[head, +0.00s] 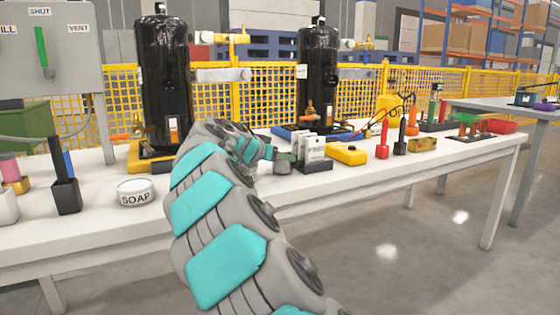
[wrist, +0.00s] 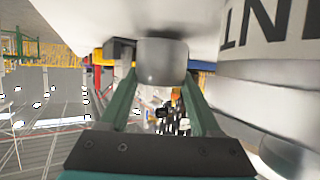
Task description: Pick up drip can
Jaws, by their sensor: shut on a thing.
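The drip can appears as a small grey cylinder (wrist: 162,62) between the two green fingers of my gripper (wrist: 163,85) in the wrist view. The fingers are closed on its sides. In the head view my gripper (head: 270,152) is over the white table, and the grey can (head: 284,163) shows at its tip, left of a dark block with white labelled plates. My arm hides part of the table in front of it. I cannot tell whether the can touches the table.
White labelled plates in a dark block (head: 315,152) stand close right of the can, then a yellow case (head: 347,154). Two black compressors (head: 163,80) (head: 318,75) stand behind. A soap tin (head: 136,193) is at left. Bare tabletop (head: 330,182) lies along the front.

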